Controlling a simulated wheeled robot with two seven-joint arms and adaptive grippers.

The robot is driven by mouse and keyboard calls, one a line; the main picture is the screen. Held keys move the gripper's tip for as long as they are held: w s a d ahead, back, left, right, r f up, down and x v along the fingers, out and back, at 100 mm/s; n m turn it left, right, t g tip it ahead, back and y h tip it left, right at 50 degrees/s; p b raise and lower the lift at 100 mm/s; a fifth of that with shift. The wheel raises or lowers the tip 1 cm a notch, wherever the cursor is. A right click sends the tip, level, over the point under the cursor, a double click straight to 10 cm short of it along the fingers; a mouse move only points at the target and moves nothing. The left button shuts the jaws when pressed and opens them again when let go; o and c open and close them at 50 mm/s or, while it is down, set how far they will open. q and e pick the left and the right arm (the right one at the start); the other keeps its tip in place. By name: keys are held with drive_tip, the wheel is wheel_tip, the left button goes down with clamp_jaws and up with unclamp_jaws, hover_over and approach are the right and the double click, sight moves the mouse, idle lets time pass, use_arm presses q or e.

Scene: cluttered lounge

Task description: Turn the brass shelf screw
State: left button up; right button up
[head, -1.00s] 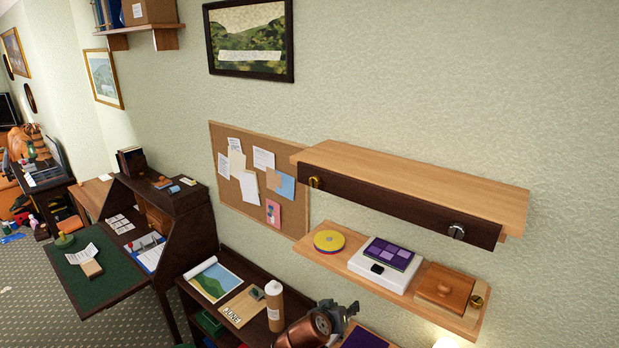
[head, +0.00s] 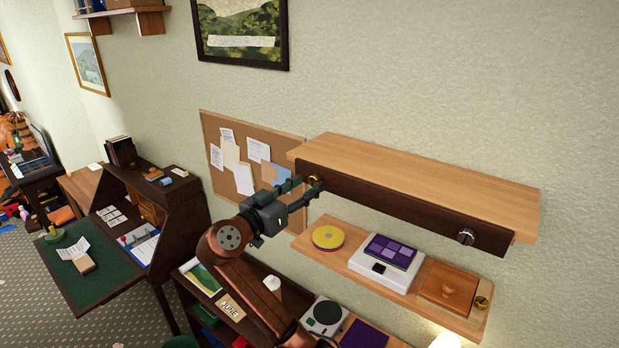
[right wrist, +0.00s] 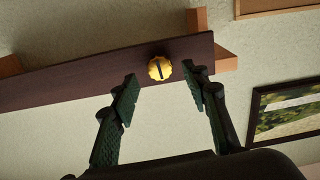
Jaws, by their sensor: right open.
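The brass shelf screw (head: 315,179) is a round, ridged knob with a dark slot, at the left end of the upper shelf's dark front board (head: 400,205). My right gripper (head: 304,186) is open in front of the screw. In the right wrist view its green-padded fingertips (right wrist: 160,77) lie left and right of the screw, with gaps on both sides. I cannot tell how far the tips are from the board. My left gripper is not in view.
A corkboard (head: 211,125) hangs just left.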

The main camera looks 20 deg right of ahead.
sight(315, 180)
drive_tip(key=shift+p+x, duration=0.35)
drive_tip(key=shift+x, duration=0.8)
drive_tip(key=shift+w+d, duration=0.1)
drive_tip(key=shift+w, duration=0.1)
clamp_jaws()
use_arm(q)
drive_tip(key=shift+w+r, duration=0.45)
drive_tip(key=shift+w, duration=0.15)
